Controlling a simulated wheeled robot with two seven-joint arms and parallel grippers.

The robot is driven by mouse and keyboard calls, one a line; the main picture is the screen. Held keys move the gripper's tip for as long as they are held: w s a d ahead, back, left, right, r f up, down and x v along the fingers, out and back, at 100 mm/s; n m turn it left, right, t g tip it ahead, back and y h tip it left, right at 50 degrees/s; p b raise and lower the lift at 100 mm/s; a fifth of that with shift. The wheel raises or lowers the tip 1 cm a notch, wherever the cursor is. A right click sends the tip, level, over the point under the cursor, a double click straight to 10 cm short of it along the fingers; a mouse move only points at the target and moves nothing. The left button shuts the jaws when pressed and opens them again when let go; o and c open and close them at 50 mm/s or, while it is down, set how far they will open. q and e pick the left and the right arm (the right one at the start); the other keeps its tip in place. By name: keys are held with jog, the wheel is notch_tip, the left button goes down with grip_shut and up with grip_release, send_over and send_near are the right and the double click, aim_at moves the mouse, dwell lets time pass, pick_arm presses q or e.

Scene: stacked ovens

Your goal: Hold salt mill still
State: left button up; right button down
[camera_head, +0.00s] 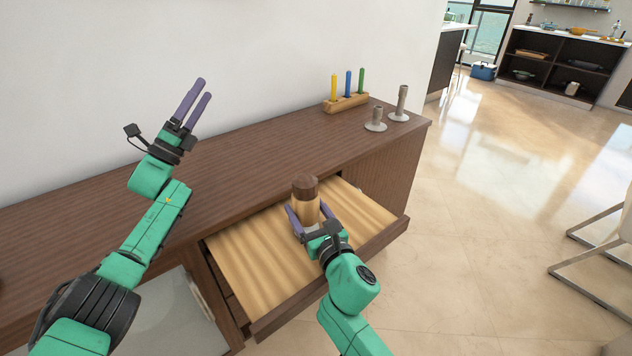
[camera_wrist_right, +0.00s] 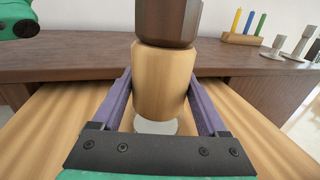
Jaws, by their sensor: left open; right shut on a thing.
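The salt mill (camera_head: 306,207) has a light wooden body and a dark brown top. It stands upright over the open drawer (camera_head: 250,262) in the head view. My right gripper (camera_head: 307,218) is shut on its body, one purple finger on each side. In the right wrist view the mill (camera_wrist_right: 162,80) is between the fingers of the right gripper (camera_wrist_right: 160,98), with a pale round part at its foot. I cannot tell whether it touches the drawer bottom. My left gripper (camera_head: 198,100) is open and empty, raised above the cabinet top near the wall.
The dark wooden cabinet (camera_head: 240,175) runs along the white wall. A wooden block with yellow, blue and green sticks (camera_head: 346,103) and two grey candlesticks (camera_head: 402,105) stand at its far end. The rest of the cabinet top in view is mostly clear. A chair (camera_head: 595,245) stands at the right.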

pick_arm(q)
jog(key=w+a+f+n+t+y, duration=0.2)
jog(key=a+f+n+y, duration=0.1)
jog(key=n+y, duration=0.4)
jog(key=w+a+f+n+t+y, duration=0.1)
jog(key=a+f+n+t+y, duration=0.3)
jog(key=n, duration=0.6)
jog(key=n+g+h, duration=0.5)
jog(key=g+h, duration=0.6)
jog(key=g, duration=0.6)
send_near(294, 187)
jog(key=x, duration=0.4)
jog(key=shift+w, duration=0.1)
jog(key=x, duration=1.2)
jog(key=shift+f, duration=0.25)
jog(key=c, duration=1.4)
jog(key=shift+f+m+g, duration=0.1)
jog(key=shift+m+g, duration=0.4)
jog(key=shift+g, duration=0.1)
